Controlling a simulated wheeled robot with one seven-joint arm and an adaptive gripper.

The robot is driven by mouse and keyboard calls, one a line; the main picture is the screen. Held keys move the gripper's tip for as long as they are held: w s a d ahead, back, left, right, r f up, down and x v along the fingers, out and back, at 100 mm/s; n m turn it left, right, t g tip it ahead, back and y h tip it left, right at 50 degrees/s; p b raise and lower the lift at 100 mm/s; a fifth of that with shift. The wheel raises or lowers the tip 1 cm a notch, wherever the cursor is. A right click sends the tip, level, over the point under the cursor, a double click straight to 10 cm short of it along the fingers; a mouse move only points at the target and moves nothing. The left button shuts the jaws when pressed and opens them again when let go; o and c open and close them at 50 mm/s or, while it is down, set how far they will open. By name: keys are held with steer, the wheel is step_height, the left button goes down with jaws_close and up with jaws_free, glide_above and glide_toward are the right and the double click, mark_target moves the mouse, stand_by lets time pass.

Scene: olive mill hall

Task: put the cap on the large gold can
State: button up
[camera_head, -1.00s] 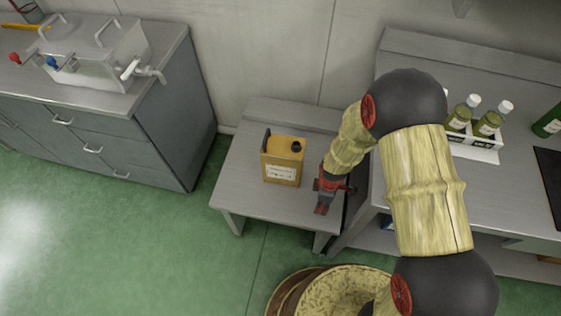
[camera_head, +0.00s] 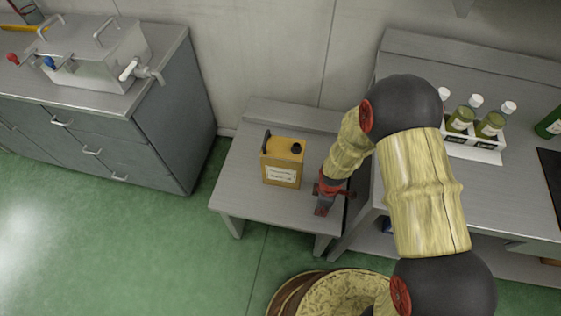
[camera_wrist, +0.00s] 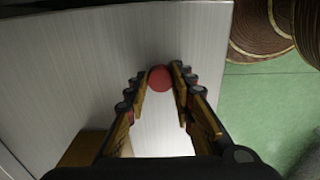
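The gold can (camera_head: 283,172) stands upright on the small grey table, with a pale label, a dark handle at its left and a dark round neck on top. A red round piece (camera_wrist: 160,79), which looks like the cap, is between my fingertips in the wrist view. My gripper (camera_head: 321,209) points down low over the table's right side, to the right of the can. In the wrist view the fingers of my gripper (camera_wrist: 160,75) stand on both sides of the red piece. I cannot tell whether both press on it, or whether it rests on the table.
The small table (camera_head: 245,190) has bare room left and in front of the can. A larger bench (camera_head: 400,50) at right holds a white carrier (camera_head: 484,154) with bottles. A round basket-like vessel (camera_head: 335,292) stands on the floor in front. A grey cabinet (camera_head: 175,120) is at left.

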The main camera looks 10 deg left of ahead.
steer(key=c, duration=0.4)
steer(key=shift+r+p, duration=2.4)
steer(key=shift+r, duration=0.6)
steer(key=shift+r+p, duration=2.3)
steer(key=shift+r, duration=0.7)
